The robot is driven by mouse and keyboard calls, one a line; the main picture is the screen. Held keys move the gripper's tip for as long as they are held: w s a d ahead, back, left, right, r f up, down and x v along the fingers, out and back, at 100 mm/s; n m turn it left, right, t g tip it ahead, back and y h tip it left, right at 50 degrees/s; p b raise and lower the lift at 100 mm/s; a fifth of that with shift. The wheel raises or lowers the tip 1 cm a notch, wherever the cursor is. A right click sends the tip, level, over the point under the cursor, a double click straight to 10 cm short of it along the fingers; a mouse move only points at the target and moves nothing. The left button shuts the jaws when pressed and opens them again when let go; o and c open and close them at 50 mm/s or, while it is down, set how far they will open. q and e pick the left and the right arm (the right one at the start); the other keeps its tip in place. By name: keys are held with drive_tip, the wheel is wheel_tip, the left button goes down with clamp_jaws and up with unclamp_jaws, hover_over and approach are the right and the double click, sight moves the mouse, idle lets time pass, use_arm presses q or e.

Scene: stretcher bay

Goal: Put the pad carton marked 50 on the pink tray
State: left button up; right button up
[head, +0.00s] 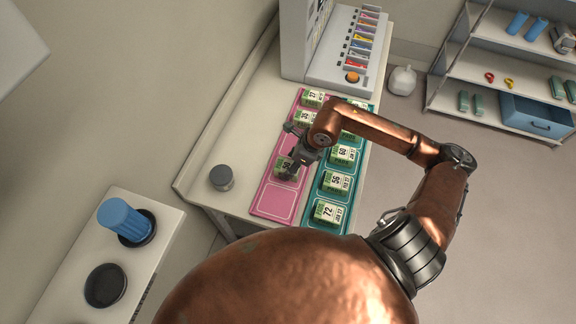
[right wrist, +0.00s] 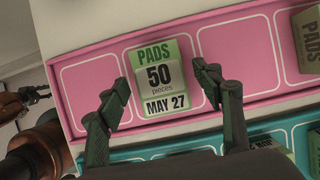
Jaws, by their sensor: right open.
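The pad carton marked 50 (head: 284,170) stands in a compartment of the pink tray (head: 271,203), one place from its near end. In the right wrist view the carton (right wrist: 158,77) shows its green and white label, "PADS 50 pieces MAY 27", and the pink tray (right wrist: 88,88) has an empty compartment on each side of it. My right gripper (right wrist: 161,80) is open, one finger at each side of the carton. No grip on it shows. In the head view the right gripper (head: 291,163) partly covers the carton.
A teal tray (head: 326,187) with several pad cartons, such as the one marked 72 (head: 327,212), lies right beside the pink tray. More cartons (head: 312,98) stand at the pink tray's far end. A grey round jar (head: 221,177) stands left of the trays. A dispenser (head: 335,60) stands behind.

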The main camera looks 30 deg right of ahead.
drive_tip(key=v, duration=1)
drive_tip(key=shift+r, duration=0.1)
